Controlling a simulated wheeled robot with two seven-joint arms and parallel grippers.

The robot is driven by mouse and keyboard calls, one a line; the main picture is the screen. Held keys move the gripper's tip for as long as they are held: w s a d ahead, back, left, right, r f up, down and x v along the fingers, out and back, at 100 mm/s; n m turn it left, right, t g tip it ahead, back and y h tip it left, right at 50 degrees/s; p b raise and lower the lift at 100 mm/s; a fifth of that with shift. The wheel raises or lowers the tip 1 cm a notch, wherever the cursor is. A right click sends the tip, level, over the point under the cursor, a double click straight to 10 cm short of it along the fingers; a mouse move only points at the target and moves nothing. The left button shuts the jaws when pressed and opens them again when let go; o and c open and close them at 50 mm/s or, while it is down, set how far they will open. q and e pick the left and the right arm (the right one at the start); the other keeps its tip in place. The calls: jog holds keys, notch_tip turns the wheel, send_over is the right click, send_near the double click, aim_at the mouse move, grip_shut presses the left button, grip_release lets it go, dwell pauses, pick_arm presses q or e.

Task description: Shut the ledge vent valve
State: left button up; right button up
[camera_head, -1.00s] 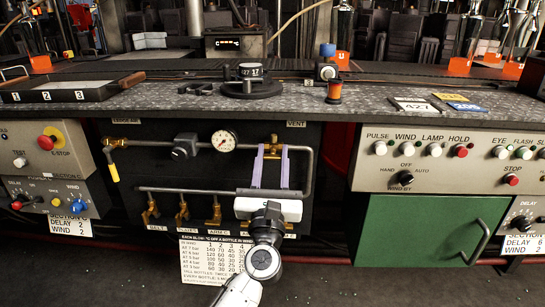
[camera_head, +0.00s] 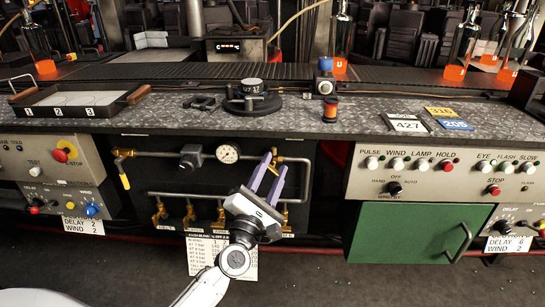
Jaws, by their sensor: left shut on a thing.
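The vent valve (camera_head: 274,152) is a small brass valve on the steel piping, high on the right of the dark panel under the worktop ledge. My left gripper (camera_head: 272,168) reaches up to it from below, its two purple fingers tilted to the upper right. The fingers are shut on the valve's handle, which they mostly hide. The gripper's pale body (camera_head: 252,208) covers part of the lower pipe. My right gripper is not in view.
A pressure gauge (camera_head: 228,153) and a yellow-handled valve (camera_head: 122,154) sit left on the same piping. Several brass taps hang below. A green cabinet door (camera_head: 415,232) stands to the right. The ledge (camera_head: 180,122) overhangs the panel.

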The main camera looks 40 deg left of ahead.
pick_arm(q)
jog(key=shift+r+m+g+h+p, duration=0.15)
jog(key=shift+r+m+h+p, duration=0.05)
jog(key=shift+m+p, duration=0.45)
jog(key=shift+r+m+g+h+p, duration=0.15)
jog(key=shift+m+h+p, duration=0.05)
jog(key=shift+m+p, duration=0.4)
jog(key=m+h+p, duration=0.1)
jog(key=m+p, duration=0.3)
jog(key=p, duration=0.1)
jog(key=shift+g+p, duration=0.35)
jog(key=shift+g, duration=0.05)
jog(key=m+p, duration=0.2)
jog(key=p, duration=0.1)
jog(key=shift+g+h, duration=0.4)
jog(key=m+p, duration=0.2)
jog(key=p, duration=0.1)
jog(key=shift+f+g, duration=0.25)
jog(key=shift+g, duration=0.05)
jog(key=shift+f, duration=0.15)
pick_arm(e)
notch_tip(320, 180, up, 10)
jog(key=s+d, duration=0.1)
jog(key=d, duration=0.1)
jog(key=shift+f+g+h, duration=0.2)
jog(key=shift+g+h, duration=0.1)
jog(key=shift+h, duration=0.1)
pick_arm(q)
jog(key=o, duration=1.1)
